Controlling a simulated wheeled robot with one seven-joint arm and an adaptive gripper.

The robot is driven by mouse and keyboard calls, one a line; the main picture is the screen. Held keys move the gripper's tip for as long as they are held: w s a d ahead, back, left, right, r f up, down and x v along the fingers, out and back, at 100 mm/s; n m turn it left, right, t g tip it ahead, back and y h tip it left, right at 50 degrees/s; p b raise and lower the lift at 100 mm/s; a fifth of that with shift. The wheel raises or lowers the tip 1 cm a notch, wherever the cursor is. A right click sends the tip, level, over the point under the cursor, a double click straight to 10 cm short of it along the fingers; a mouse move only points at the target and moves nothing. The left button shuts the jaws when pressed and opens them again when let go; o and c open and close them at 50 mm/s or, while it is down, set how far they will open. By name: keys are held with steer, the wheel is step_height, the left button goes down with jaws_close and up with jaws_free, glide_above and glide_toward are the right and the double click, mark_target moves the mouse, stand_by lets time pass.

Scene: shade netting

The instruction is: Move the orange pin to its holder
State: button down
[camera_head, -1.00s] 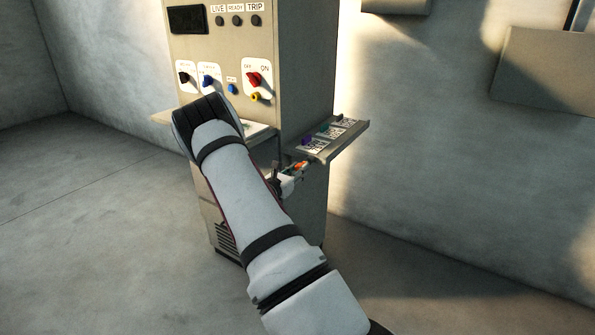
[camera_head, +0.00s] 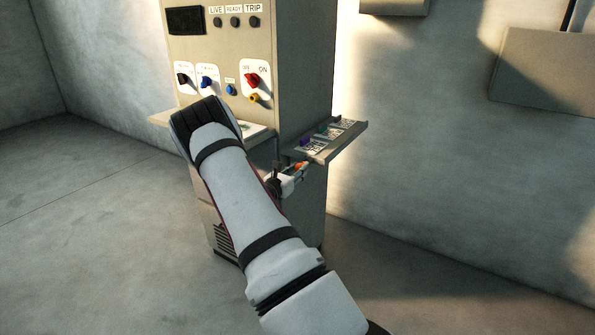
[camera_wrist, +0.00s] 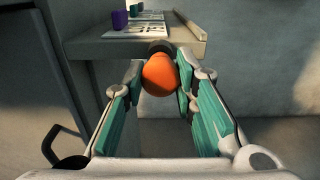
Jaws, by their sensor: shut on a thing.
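The orange pin (camera_wrist: 160,75) is between the fingertips of my gripper (camera_wrist: 161,82) in the wrist view, with a dark part showing behind its orange head. My gripper is shut on it. In the head view my gripper (camera_head: 287,180) is just below the near end of the side shelf, and a bit of orange shows there. The side shelf (camera_head: 357,132) carries marked white plates with a purple pin (camera_head: 305,142) and a green pin. In the wrist view the shelf edge (camera_wrist: 190,47) is just beyond the orange pin; whether they touch I cannot tell.
The cabinet (camera_head: 305,70) stands left of the shelf, with a red knob (camera_head: 252,79), other knobs and a dark display on its front. A front ledge (camera_head: 160,117) juts out behind my arm. The floor to the right is clear.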

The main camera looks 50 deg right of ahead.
steer(key=shift+d, duration=0.25)
steer(key=shift+d, duration=0.35)
steer(key=c, duration=1.2)
jaws_free()
steer(key=shift+w+a, duration=0.1)
steer(key=a, duration=0.8)
steer(key=s+a, duration=0.1)
steer(key=a, duration=0.2)
steer(key=shift+a, duration=0.4)
